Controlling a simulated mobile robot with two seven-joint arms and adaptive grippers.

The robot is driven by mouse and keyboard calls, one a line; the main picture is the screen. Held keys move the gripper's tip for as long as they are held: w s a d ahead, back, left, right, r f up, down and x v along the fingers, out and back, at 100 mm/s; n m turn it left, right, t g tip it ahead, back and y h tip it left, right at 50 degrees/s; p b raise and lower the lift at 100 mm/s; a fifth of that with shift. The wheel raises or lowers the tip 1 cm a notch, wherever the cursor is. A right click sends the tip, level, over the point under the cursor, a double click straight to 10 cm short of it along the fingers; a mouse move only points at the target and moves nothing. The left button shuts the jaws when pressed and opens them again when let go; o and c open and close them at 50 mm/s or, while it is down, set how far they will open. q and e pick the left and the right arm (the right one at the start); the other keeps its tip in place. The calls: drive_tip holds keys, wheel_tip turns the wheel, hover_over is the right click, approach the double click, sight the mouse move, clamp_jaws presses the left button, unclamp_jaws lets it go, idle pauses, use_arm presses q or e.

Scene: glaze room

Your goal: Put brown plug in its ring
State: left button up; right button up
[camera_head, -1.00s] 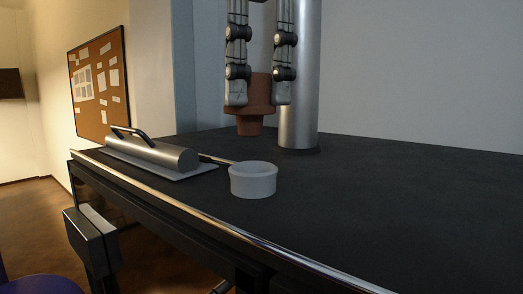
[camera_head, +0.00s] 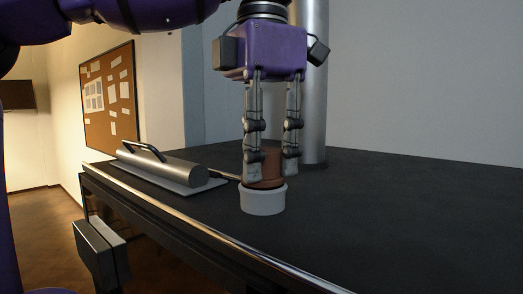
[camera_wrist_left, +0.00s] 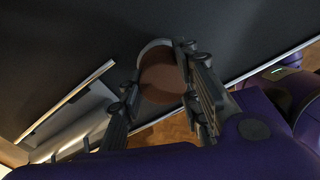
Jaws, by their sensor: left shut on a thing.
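The brown plug (camera_head: 266,160) is upright between the fingers of my left gripper (camera_head: 271,170), which is shut on it. The white ring (camera_head: 263,202) stands on the dark table directly under the plug. The plug's flange is at the ring's top, and its narrow lower end is hidden, seemingly inside the ring. I cannot tell whether the flange rests on the rim. In the left wrist view the plug (camera_wrist_left: 160,78) covers most of the ring, whose pale rim (camera_wrist_left: 150,44) shows along one side. My right gripper is not in view.
A grey metal cylinder with a handle (camera_head: 170,168) lies on a pale plate left of the ring, with a thin rod reaching toward the ring. A metal post (camera_head: 314,100) rises behind the gripper. The table (camera_head: 410,215) is clear to the right. Its metal front edge runs close by.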

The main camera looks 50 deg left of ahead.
use_arm(q)
drive_tip(key=shift+f, duration=0.2)
drive_tip(key=o, duration=1.2)
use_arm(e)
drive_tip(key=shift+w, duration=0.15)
use_arm(q)
wheel_tip(320, 180, up, 9)
drive_tip(key=shift+f, duration=0.2)
wheel_tip(320, 180, up, 4)
drive_tip(key=p, duration=0.2)
drive_tip(key=shift+f+p, duration=0.1)
drive_tip(key=shift+p, duration=0.25)
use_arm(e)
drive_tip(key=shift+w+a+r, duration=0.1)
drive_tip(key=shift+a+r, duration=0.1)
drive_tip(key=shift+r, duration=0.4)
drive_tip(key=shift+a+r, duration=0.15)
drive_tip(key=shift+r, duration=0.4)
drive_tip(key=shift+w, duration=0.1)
